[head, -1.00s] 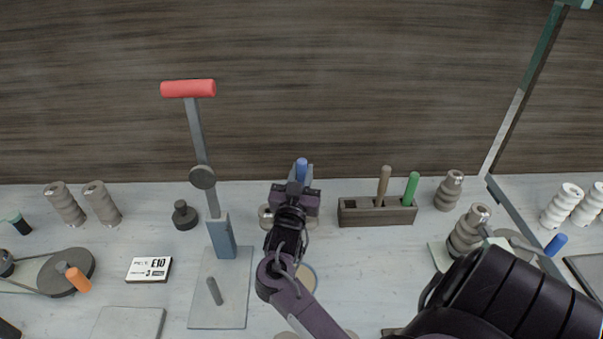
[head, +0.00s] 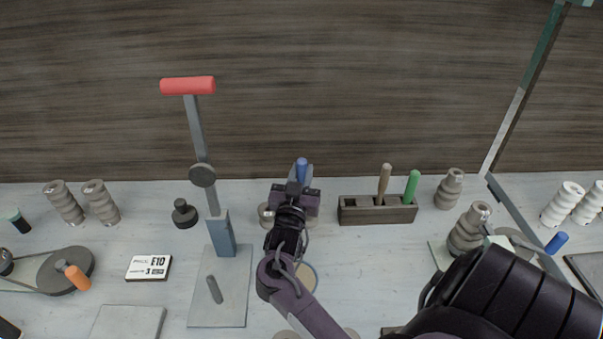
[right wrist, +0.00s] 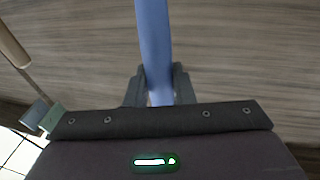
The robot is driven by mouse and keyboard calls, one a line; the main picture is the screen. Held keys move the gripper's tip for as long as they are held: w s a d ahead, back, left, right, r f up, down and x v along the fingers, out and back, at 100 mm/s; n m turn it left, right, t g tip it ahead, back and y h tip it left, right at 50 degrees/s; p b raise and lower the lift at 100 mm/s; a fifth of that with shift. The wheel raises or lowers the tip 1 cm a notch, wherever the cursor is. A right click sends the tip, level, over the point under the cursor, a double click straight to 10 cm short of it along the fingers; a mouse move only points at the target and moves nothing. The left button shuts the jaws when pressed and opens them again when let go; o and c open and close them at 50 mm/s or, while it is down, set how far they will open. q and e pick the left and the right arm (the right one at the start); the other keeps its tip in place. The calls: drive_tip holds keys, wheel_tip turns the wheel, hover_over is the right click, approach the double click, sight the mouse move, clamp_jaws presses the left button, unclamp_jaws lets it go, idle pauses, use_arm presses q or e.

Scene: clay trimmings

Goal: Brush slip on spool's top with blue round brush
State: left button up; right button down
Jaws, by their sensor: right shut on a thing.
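My right gripper (head: 302,178) is shut on the blue round brush (head: 302,166), whose blue handle rises between the fingers. In the right wrist view the blue handle (right wrist: 154,45) stands upright between the two fingertips (right wrist: 157,88). The brush's lower end is hidden by the gripper. A grey round thing (head: 265,216) shows partly beneath the gripper; I cannot tell what it is. Grey clay spools stand at the right, one (head: 468,230) on a pale board and one (head: 450,188) behind it, and two more (head: 63,203) stand at the left. My left gripper is not in view.
A dark brush holder (head: 348,213) with a wooden-handled tool (head: 384,182) and a green-handled one (head: 412,186) stands right of my gripper. A tall lever press with a red grip (head: 188,87) stands at the left. A label block (head: 148,268) lies nearby. White spools (head: 562,204) stand far right.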

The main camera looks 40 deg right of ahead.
drive_tip(key=shift+r, duration=0.35)
drive_tip(key=shift+s, duration=0.1)
drive_tip(key=shift+s+d+p, duration=0.2)
drive_tip(key=shift+s+p, duration=0.15)
drive_tip(key=shift+s, duration=0.15)
drive_tip(key=shift+s+d+p, duration=0.2)
drive_tip(key=shift+s+p, duration=0.15)
drive_tip(key=shift+s, duration=0.1)
drive_tip(key=shift+f, duration=0.4)
drive_tip(key=shift+r, duration=0.15)
idle(0.4)
